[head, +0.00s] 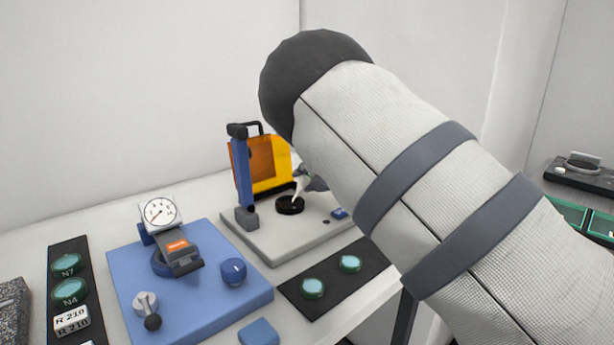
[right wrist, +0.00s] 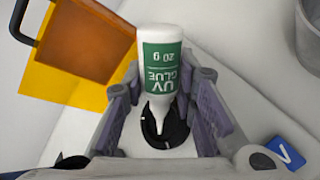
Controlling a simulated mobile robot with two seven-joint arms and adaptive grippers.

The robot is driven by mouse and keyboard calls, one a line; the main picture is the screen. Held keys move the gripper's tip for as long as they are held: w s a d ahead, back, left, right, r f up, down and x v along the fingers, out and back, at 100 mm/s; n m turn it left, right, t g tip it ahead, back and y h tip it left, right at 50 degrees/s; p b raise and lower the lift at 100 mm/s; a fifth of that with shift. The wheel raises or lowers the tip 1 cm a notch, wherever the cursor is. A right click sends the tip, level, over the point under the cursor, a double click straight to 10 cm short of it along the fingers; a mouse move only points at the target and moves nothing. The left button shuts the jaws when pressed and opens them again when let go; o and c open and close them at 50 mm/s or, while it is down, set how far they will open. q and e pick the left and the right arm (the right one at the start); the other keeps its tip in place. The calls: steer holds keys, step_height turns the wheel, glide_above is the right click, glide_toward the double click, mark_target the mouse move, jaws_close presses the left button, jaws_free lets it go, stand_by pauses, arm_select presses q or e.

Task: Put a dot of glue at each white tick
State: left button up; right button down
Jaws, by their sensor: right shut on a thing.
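My right gripper (head: 308,182) is shut on a white bottle with a green "UV GLUE 20 g" label (right wrist: 163,68). The bottle is tipped nozzle down, and in the head view its white nozzle (head: 298,189) is over the black round holder (head: 290,207). In the right wrist view the nozzle tip lies across the black holder (right wrist: 179,133), and small pale marks show near its edge. I cannot tell whether the tip touches it or whether any glue is on it. My right arm hides part of the gripper in the head view. My left gripper is not in view.
The holder sits on a light grey base (head: 275,244) with a blue post (head: 242,175) and an orange-yellow shield (head: 262,160) close behind. A blue button (right wrist: 288,152) is at the right. A blue gauge stand (head: 200,290) and green discs (head: 312,288) are in front.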

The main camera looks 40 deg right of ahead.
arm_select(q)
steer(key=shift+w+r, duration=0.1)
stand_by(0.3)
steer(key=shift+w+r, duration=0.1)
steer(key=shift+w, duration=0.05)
arm_select(e)
steer(key=shift+f, duration=0.5)
stand_by(0.4)
steer(key=shift+r, duration=0.1)
stand_by(0.9)
steer(key=shift+r+p, duration=0.3)
steer(key=shift+r, duration=1.35)
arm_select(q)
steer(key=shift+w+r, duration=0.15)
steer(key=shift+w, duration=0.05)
